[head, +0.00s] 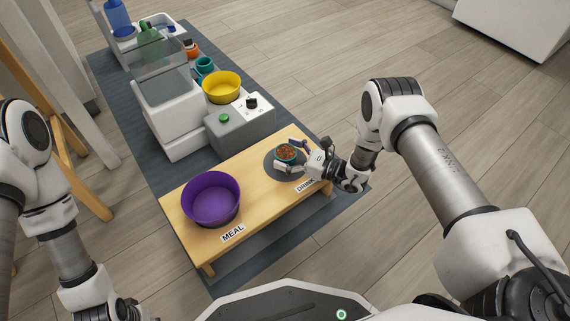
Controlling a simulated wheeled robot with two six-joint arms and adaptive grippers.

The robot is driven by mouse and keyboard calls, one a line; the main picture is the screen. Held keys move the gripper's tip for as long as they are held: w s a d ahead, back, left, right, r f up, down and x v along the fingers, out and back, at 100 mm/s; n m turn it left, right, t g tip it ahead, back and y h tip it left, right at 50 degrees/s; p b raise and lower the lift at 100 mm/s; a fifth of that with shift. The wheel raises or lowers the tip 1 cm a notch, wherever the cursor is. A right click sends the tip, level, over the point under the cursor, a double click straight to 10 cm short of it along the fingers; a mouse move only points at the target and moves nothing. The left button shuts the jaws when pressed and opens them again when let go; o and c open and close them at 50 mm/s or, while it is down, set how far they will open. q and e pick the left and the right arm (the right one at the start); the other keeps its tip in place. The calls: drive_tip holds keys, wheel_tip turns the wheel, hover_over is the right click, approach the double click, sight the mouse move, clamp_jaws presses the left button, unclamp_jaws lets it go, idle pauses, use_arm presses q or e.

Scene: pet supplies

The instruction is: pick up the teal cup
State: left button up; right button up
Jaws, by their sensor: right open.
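A small teal cup (287,159) with brown-orange contents stands on a round dark mat (270,167) near the right end of the low wooden table, by the DRINK label. My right gripper (284,156) comes in from the right with its fingers spread open on either side of this cup; I cannot tell whether they touch it. Another teal cup-like item (204,66) stands farther back, behind the yellow bowl. My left gripper (127,308) is only partly visible at the bottom left edge, and its fingers cannot be made out.
A purple bowl (211,207) stands at the table's left end by the MEAL label. Behind the wooden table (247,178) are a grey-white machine (241,128), a yellow bowl (222,93), an orange container (192,51) and green and blue bottles. The floor right of the mat is mostly clear.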

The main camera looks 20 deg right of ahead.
drive_tip(key=shift+w+a, duration=0.3)
drive_tip(key=c, duration=1.4)
drive_tip(key=shift+r, duration=0.2)
